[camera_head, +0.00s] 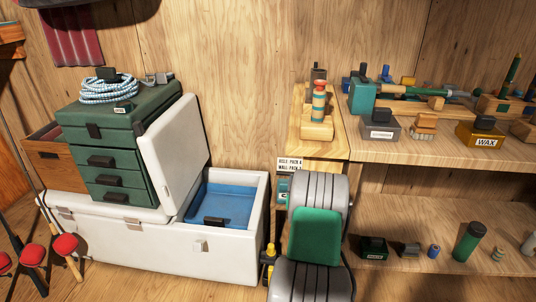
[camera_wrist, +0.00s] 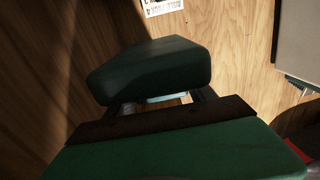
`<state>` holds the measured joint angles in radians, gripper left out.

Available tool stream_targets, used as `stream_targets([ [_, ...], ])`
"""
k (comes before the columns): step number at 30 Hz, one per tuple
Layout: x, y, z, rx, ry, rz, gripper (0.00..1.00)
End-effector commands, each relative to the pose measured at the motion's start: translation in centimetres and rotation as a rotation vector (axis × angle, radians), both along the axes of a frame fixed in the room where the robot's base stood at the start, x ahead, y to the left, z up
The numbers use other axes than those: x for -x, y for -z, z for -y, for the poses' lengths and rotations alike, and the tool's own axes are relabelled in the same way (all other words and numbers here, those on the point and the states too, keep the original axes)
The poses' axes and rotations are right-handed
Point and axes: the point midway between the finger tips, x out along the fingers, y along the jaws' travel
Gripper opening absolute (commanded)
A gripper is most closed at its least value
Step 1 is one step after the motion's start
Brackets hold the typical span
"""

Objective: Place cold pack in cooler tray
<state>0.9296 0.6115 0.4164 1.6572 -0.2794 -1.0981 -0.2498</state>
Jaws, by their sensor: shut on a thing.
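The white cooler stands open at left centre in the head view, with a blue tray (camera_head: 232,201) inside its right part. A small dark block (camera_head: 213,222) shows at the tray's front. My gripper (camera_wrist: 163,101) is shut on a dark green block, which I take for the cold pack (camera_wrist: 150,68); a pale patch shows below it between the fingers. In the head view a teal piece of the pack (camera_head: 283,185) shows left of my arm, right of the cooler. My arm hides the fingers there. The pack appears held clear of the tray.
The cooler's raised lid (camera_head: 174,150) leans by a green drawer box (camera_head: 118,145) with coiled rope on top. A paper sign (camera_head: 289,164) is behind the pack. Wooden shelves (camera_head: 430,150) with tackle fill the right.

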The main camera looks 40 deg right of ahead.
Motion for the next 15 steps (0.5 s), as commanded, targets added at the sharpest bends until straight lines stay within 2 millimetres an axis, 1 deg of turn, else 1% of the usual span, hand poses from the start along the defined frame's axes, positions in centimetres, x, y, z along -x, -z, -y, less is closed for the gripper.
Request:
stream_targets([
  [2, -0.3, -0.4, -0.5, 0.004, -0.007, 0.003, 0.04],
  [4, -1.1, -0.7, -1.5, 0.004, -0.024, 0.003, 0.04],
  [5, -1.7, -0.9, -2.1, 0.004, -0.036, 0.003, 0.04],
  [8, -4.0, -1.9, -5.3, 0.004, -0.091, 0.002, 0.04],
  [11, -6.8, -3.1, -9.9, 0.004, -0.165, 0.001, 0.04],
  [12, -7.9, -3.7, -12.0, 0.004, -0.198, 0.001, 0.04],
  [14, -9.4, -4.5, -15.4, 0.004, -0.25, 0.001, 0.04],
  [15, -10.3, -5.1, -17.8, 0.004, -0.287, 0.001, 0.04],
])
